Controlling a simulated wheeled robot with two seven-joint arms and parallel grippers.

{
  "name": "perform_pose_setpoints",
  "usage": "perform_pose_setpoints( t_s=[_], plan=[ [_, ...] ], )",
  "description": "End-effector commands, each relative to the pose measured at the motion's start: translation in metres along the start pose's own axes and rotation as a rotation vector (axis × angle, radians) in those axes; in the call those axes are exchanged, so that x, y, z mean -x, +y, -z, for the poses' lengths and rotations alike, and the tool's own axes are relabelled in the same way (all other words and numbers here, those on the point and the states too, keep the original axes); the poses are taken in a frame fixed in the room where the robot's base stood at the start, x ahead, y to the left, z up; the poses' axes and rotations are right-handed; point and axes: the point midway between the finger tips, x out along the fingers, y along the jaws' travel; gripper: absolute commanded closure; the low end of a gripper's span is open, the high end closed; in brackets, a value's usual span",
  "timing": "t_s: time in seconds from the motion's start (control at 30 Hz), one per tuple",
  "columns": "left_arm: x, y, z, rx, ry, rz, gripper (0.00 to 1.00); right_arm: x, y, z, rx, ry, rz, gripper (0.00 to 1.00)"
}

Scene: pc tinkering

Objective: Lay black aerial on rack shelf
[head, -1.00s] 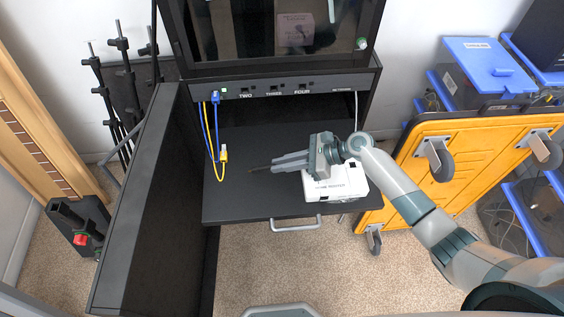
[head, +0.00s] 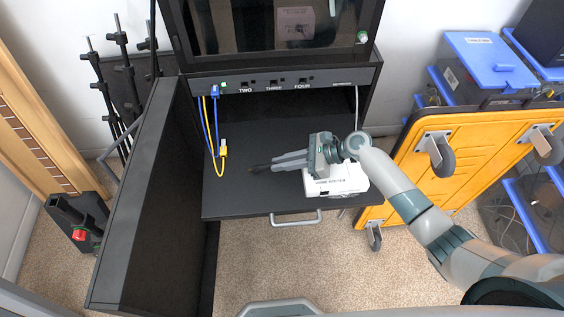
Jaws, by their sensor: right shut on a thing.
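The rack shelf (head: 236,198) is a black pulled-out shelf with a silver handle at its front. My right gripper (head: 275,164) is over the middle of the shelf, its fingers pointing left. It is shut on the black aerial (head: 259,168), a small dark piece showing at the fingertips. Most of the aerial is hidden by the fingers, and I cannot tell whether it touches the shelf. My left gripper is not in view.
A white router (head: 335,182) sits on the shelf's right side, under my right wrist. Blue and yellow cables (head: 212,135) hang from the panel (head: 270,84) at left. An open black door (head: 150,200) stands left; an orange trolley (head: 470,155) stands right.

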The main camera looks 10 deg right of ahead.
Motion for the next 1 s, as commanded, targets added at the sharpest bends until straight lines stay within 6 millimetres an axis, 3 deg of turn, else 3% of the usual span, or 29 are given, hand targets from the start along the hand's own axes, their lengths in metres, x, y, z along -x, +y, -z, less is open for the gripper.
perform_pose_setpoints(
  t_s=[0.37,1.0],
  plan=[
    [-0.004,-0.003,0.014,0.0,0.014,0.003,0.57,-0.003,0.001,0.005,-0.002,0.001,-0.001,1.0],
    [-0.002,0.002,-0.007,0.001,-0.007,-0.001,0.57,-0.009,0.005,0.018,-0.009,0.009,-0.009,1.0]
  ],
)
